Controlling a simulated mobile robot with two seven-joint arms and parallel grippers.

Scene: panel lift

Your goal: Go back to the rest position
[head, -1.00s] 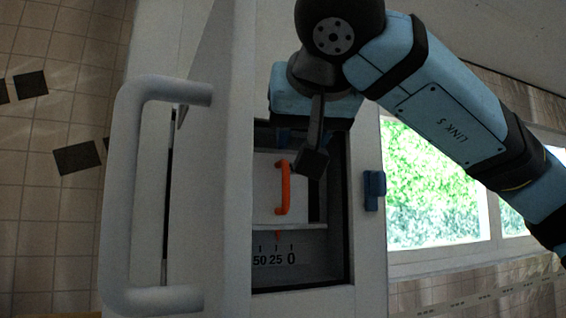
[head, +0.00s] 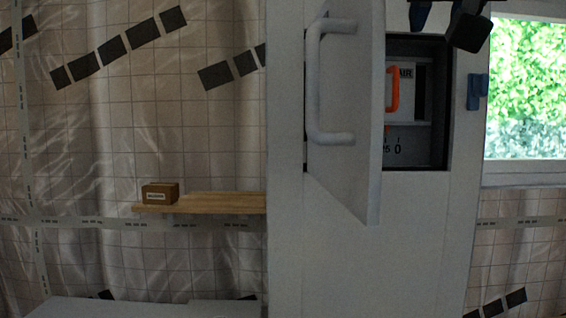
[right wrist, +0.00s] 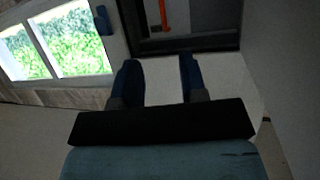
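My right gripper (right wrist: 157,78) shows in the right wrist view with its two blue fingers apart and nothing between them. In the head view only its lower part (head: 440,18) shows at the top edge, in front of the top of the cabinet opening. It is above and clear of the orange handle (head: 392,90) on the white panel inside the cabinet. The orange handle also shows partly at the top of the right wrist view (right wrist: 165,14). My left gripper is in neither view.
The cabinet door (head: 350,165) stands open, its grey handle (head: 315,85) sticking out to the left. A blue latch (head: 477,92) is on the frame's right. A shelf (head: 225,203) with a small brown box (head: 160,193) is left. A window (head: 525,85) is right.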

